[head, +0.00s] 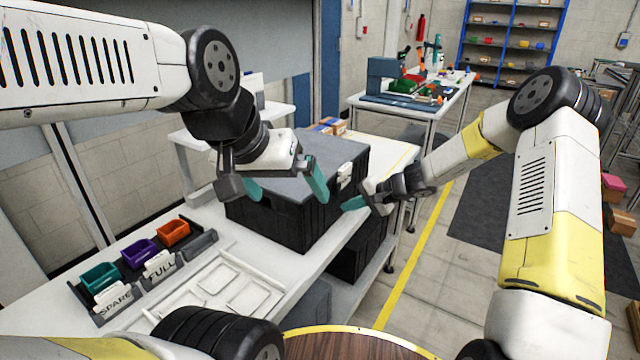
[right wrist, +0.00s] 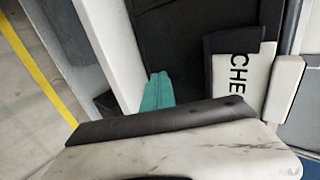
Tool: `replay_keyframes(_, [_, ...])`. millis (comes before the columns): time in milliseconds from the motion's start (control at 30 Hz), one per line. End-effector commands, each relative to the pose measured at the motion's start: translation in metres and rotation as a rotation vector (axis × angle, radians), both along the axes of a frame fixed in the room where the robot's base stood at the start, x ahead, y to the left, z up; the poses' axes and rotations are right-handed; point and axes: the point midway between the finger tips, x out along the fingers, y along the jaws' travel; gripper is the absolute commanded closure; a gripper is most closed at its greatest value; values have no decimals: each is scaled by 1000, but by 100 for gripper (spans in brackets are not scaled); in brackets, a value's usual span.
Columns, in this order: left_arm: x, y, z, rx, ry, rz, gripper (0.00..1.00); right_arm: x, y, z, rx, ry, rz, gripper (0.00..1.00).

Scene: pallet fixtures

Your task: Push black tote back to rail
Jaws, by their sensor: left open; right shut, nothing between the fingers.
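The black tote (head: 285,222), with a grey lid, stands on the white bench. A white label is on its right side; the right wrist view shows the label (right wrist: 258,85) with the letters "CHE". My left gripper (head: 285,186) is open at the tote, its two teal fingers spread in front of the lid and near side. Contact cannot be told. My right gripper (head: 352,203) is shut and empty beside the tote's right side. Its teal fingertips (right wrist: 157,92) show next to the tote's dark wall. I cannot make out a rail for certain.
Teal, purple and orange bins (head: 138,252) stand on the bench at left, by "SPARE" and "FULL" signs. A white tray (head: 215,292) lies in front of the tote. Small cardboard boxes (head: 327,126) sit behind it. Another dark tote (head: 350,258) is beneath the bench.

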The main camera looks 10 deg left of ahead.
Motion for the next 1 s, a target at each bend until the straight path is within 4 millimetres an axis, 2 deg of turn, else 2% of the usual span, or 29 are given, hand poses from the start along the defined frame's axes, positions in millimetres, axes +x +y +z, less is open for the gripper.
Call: replay_keyframes(1000, [0, 0, 0, 0, 0, 0, 0, 22, 59, 0, 2, 0, 3, 100])
